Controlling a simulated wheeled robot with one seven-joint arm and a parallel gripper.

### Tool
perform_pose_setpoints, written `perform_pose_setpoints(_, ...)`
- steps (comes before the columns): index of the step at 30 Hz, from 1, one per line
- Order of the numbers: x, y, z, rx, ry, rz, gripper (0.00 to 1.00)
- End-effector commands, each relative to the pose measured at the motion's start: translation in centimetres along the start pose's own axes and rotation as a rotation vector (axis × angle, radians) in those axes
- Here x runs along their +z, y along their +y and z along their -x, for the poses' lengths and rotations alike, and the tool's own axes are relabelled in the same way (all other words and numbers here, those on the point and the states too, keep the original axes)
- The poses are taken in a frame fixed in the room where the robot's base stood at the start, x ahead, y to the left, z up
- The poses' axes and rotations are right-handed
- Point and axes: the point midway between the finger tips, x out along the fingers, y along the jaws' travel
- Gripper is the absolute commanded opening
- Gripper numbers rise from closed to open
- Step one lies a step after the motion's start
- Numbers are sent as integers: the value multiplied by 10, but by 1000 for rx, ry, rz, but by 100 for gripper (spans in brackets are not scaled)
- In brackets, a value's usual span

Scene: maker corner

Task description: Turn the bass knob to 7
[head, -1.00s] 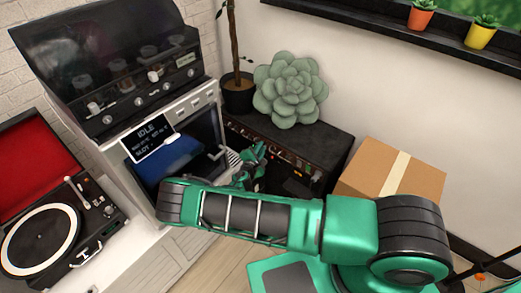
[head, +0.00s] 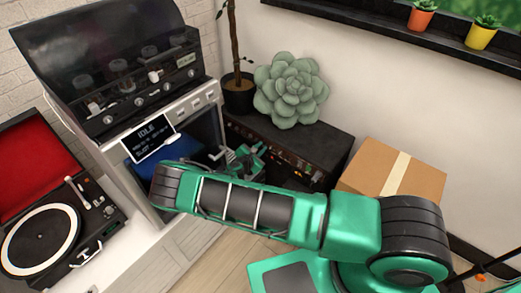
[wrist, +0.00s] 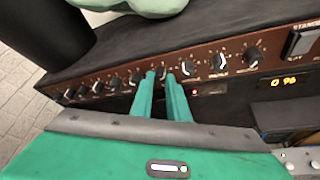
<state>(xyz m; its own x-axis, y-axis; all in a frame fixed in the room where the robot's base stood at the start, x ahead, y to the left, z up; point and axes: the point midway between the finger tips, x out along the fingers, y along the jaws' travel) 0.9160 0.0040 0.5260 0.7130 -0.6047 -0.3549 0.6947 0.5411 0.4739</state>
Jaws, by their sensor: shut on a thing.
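The black amplifier (head: 310,142) stands against the wall, with a brown front panel (wrist: 110,79) carrying a row of black knobs. My gripper (head: 250,161) is at this panel in the head view, low on its left half. In the wrist view the two green fingers of my gripper (wrist: 161,76) are closed on either side of one knob (wrist: 161,73) in the middle of the row. The fingers hide part of that knob and its scale. Its label and pointer are too small to read, so I cannot tell its setting.
Neighbouring knobs (wrist: 189,66) sit close on both sides. A succulent (head: 291,90) rests on the amplifier. A cardboard box (head: 390,178) stands right of it, a machine with an open front (head: 118,100) left.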

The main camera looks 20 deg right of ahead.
Motion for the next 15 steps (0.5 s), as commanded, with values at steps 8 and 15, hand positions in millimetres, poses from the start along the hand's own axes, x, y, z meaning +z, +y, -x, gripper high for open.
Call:
perform_pose_setpoints(8, 0, 1, 0, -44, 4, 92, 0)
perform_pose_setpoints(15, 0, 1, 0, -52, 4, 112, 0)
